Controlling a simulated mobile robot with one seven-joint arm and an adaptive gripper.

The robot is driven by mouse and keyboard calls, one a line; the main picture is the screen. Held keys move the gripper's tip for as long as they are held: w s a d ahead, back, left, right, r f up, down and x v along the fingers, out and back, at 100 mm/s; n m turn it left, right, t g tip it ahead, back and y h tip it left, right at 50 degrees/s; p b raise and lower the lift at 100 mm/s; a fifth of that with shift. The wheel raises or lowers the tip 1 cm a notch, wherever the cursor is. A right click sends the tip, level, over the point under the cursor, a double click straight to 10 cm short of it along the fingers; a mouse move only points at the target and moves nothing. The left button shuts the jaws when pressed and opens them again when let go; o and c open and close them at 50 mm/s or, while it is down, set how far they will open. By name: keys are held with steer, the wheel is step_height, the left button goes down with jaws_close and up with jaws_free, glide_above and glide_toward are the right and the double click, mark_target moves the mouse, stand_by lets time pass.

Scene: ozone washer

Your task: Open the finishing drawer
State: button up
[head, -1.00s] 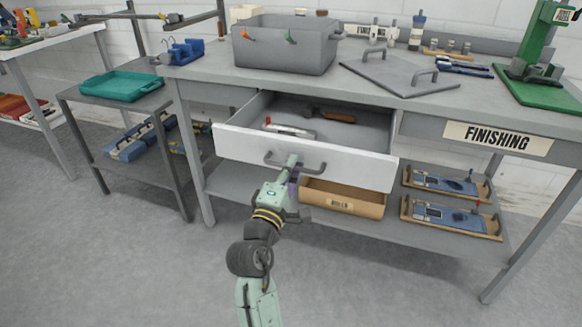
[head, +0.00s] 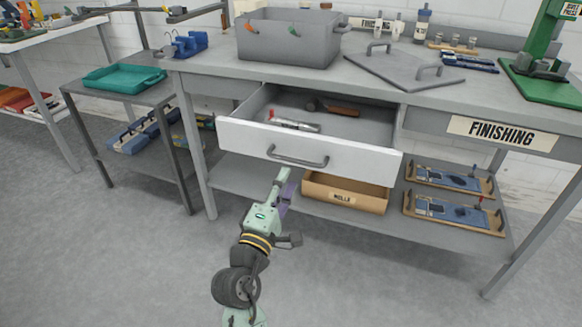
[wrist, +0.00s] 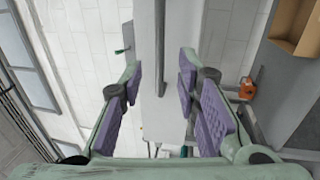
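The finishing drawer (head: 345,160) has a white front and stands pulled out from under the bench, with its inside in view. A hammer (head: 335,109) and a silver tool with a red end (head: 293,124) lie in it. Its dark bar handle (head: 297,158) is free. My gripper (head: 283,179) is below and a little left of the handle, apart from it. In the wrist view my gripper (wrist: 160,92) is open, its purple pads wide apart with nothing between them. The handle (wrist: 160,45) shows beyond the fingertips against the white drawer front.
The FINISHING sign (head: 500,133) is on the bench front, right of the drawer. A tan box (head: 345,194) and blue parts on trays (head: 452,208) rest on the lower shelf. A grey bin (head: 288,40) and flat lid (head: 400,72) are on top. The floor in front is clear.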

steer(key=shift+v, duration=2.4)
